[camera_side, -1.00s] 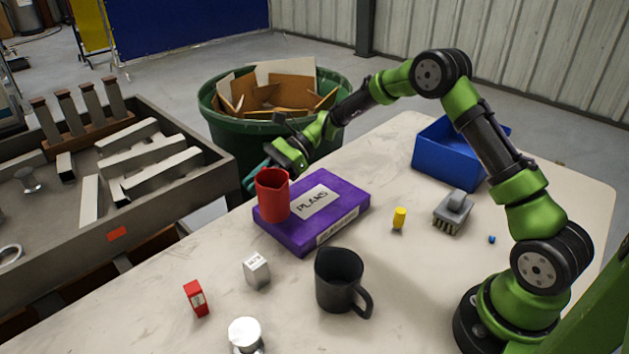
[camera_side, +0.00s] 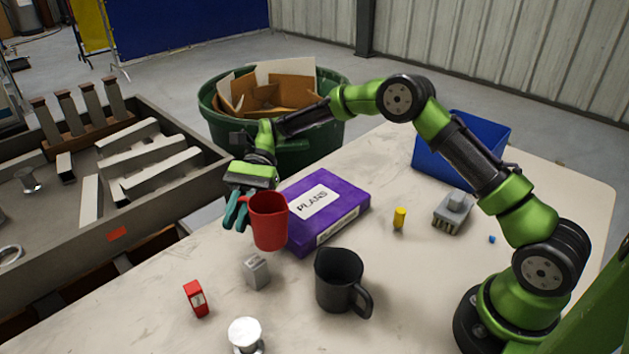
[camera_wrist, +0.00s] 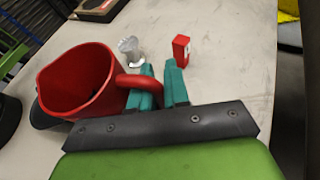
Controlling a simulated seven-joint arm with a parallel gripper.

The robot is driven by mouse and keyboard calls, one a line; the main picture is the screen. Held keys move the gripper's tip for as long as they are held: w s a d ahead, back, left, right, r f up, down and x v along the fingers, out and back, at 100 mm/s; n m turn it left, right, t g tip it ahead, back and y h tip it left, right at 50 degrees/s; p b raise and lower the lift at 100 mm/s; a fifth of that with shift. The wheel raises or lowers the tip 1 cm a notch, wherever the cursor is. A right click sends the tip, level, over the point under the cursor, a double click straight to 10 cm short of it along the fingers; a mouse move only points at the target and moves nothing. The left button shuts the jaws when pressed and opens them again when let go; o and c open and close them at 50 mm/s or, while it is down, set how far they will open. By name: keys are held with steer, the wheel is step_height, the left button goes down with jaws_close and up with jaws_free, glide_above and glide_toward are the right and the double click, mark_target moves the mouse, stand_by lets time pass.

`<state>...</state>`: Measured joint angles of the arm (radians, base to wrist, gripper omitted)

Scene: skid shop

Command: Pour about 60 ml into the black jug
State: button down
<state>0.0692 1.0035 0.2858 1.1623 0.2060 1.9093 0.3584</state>
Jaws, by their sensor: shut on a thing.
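A red mug (camera_side: 268,222) is held by my gripper (camera_side: 236,213), upright or nearly so, and appears raised in front of the purple box. In the wrist view, the teal fingers (camera_wrist: 160,88) close around the handle of the red mug (camera_wrist: 85,80). The inside of the mug is red, and I cannot make out any contents. The black jug (camera_side: 340,280) stands upright on the table, to the right of and nearer than the mug, with its handle to the right. The mug and jug are apart. In the wrist view the mug hides most of the jug.
A purple box (camera_side: 335,218) labelled PLANS lies behind the mug. A small grey block (camera_side: 256,272), a red box (camera_side: 196,298) and a silvery object (camera_side: 245,335) stand nearby. A yellow cylinder (camera_side: 399,218), a grey brush (camera_side: 453,212) and a blue bin (camera_side: 430,150) are farther right.

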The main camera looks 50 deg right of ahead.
mark_target(284, 207)
steer(key=shift+s+d+r+t, duration=0.1)
steer(key=shift+t, duration=0.2)
steer(key=s+r+n+t, duration=0.1)
steer(key=s+r+n, duration=0.1)
steer(key=shift+s+d+n+t, duration=0.3)
steer(key=shift+d+t, duration=0.1)
steer(key=s+n, duration=0.1)
steer(key=s+d+n+t+y, duration=0.1)
steer(key=s, duration=0.1)
steer(key=shift+s+r+n+t, duration=0.1)
steer(key=shift+s+n+t, duration=0.3)
steer(key=shift+n+t, duration=0.25)
steer(key=shift+s+d+r+n+t+y, duration=0.1)
steer(key=shift+s+r+n+t+y, duration=0.05)
steer(key=shift+r+n+t+y, duration=0.15)
steer(key=shift+s+r, duration=0.15)
steer(key=shift+r, duration=0.25)
steer(key=shift+s+d+f+n+t+y, duration=0.1)
steer(key=shift+s+d+n+t+y, duration=0.15)
steer(key=shift+s+n+t, duration=0.4)
steer(key=shift+s+d+r+n+t+y, duration=0.1)
steer(key=shift+s+r+n+t+y, duration=0.25)
steer(key=shift+r+n, duration=0.3)
stand_by(1.4)
